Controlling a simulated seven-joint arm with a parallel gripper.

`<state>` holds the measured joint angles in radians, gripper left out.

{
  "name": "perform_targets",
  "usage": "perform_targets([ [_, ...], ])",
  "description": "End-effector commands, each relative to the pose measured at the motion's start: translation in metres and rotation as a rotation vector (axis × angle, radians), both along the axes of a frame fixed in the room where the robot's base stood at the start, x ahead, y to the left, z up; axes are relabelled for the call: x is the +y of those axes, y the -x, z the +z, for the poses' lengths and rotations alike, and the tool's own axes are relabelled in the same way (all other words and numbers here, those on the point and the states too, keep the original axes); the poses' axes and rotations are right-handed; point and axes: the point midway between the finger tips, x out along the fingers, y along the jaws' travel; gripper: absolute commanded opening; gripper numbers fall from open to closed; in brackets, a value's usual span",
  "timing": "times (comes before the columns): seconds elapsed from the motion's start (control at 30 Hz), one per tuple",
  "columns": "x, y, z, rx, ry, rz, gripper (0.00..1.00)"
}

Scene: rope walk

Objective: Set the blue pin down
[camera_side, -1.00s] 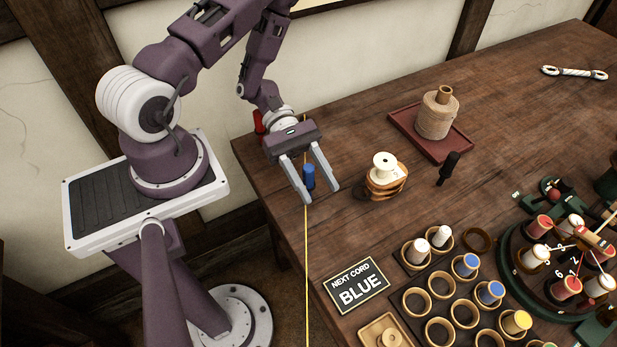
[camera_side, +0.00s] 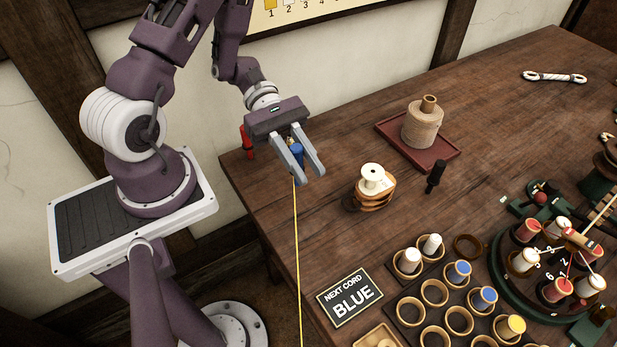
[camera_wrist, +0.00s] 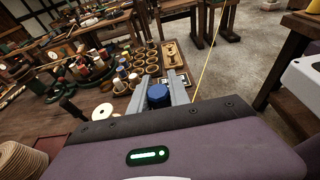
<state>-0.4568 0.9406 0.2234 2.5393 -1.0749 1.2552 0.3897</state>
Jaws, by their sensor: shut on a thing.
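The blue pin (camera_side: 297,150) is a small dark-blue cylinder near the table's left edge. My gripper (camera_side: 306,173) is shut on it, with one finger on each side. In the wrist view, the pin's blue top (camera_wrist: 158,91) shows between the grey fingers (camera_wrist: 163,93). The pin's lower end is partly hidden, and I cannot tell how far it is above the table. A yellow cord (camera_side: 297,260) runs down from close to the fingers, past the table edge.
A red pin (camera_side: 247,142) stands behind my gripper. A white spool on a wooden stack (camera_side: 372,188), a black peg (camera_side: 435,177) and a tan spool on a red tray (camera_side: 422,125) are to the right. A "NEXT CORD BLUE" sign (camera_side: 350,297) and a spool rack (camera_side: 400,310) lie nearer.

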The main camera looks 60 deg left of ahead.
Motion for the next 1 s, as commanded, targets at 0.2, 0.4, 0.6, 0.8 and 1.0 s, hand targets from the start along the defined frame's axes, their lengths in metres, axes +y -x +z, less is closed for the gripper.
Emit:
perform_targets([
  [0.2, 0.017, -0.049, -0.012, -0.001, 0.001, 0.133, 0.0],
  [0.4, 0.057, -0.144, -0.031, -0.005, 0.003, 0.42, 0.0],
  [0.6, 0.119, -0.256, -0.022, -0.007, 0.006, 0.83, 0.0],
  [0.8, 0.175, -0.325, 0.002, -0.006, 0.005, 1.181, 0.0],
  [1.0, 0.2, -0.346, 0.006, 0.001, 0.002, 1.328, 0.0],
])
